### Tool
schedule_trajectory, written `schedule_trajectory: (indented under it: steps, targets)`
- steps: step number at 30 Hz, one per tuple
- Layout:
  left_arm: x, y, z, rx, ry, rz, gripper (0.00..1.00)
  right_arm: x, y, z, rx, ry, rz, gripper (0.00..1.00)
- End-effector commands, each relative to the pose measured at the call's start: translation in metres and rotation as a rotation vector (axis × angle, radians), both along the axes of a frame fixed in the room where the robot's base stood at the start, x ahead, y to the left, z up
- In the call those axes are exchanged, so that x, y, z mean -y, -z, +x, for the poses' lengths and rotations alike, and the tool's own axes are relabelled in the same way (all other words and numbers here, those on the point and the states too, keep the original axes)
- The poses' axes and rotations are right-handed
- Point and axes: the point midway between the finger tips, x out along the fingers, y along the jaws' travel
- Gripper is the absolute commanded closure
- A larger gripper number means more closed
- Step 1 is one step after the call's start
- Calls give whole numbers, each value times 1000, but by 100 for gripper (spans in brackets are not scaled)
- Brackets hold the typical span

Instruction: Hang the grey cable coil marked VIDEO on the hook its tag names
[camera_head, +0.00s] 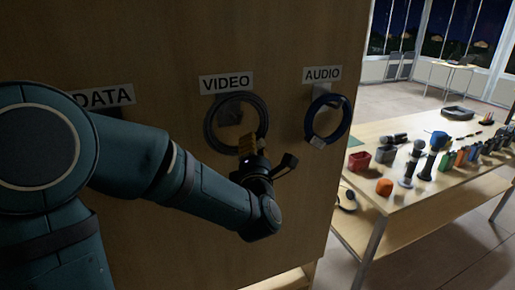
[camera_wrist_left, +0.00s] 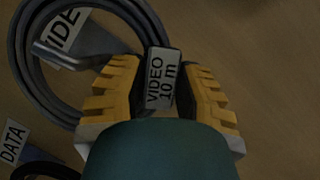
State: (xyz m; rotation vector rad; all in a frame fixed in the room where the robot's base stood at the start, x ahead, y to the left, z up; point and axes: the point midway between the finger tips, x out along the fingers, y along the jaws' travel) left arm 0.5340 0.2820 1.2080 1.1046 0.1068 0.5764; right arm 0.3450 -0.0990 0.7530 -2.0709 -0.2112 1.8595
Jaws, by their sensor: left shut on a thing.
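The grey cable coil (camera_head: 208,133) is in front of the wooden panel below the VIDEO sign (camera_head: 227,83). The VIDEO hook (camera_head: 230,114) shows inside the coil's ring. In the left wrist view the coil (camera_wrist_left: 22,62) also surrounds the metal hook (camera_wrist_left: 75,55); I cannot tell whether its weight rests on it. My left gripper (camera_head: 247,144) is at the coil's lower right. Its yellow fingers (camera_wrist_left: 160,88) are shut on the coil's white tag (camera_wrist_left: 161,80), which reads "VIDEO 10 m". My right gripper is not in view.
A blue coil (camera_head: 345,122) hangs under the AUDIO sign (camera_head: 322,74), close on the right. The DATA sign (camera_head: 104,96) is on the left, partly behind my arm. A table (camera_head: 402,202) with microphones and small containers stands right of the panel.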

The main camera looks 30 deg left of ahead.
Motion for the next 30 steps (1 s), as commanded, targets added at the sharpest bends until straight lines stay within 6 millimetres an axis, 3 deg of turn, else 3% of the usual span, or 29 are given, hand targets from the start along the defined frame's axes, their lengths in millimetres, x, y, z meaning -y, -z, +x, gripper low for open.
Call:
schedule_trajectory:
  steps: [9, 18, 30]
  targets:
    - [-18, -2, 15, 2, -2, 2, 100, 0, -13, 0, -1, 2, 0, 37]
    - [-17, 19, 15, 4, 0, 0, 100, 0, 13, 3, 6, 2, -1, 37]
    - [-17, 27, 15, 3, -1, 0, 100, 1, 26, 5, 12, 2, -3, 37]
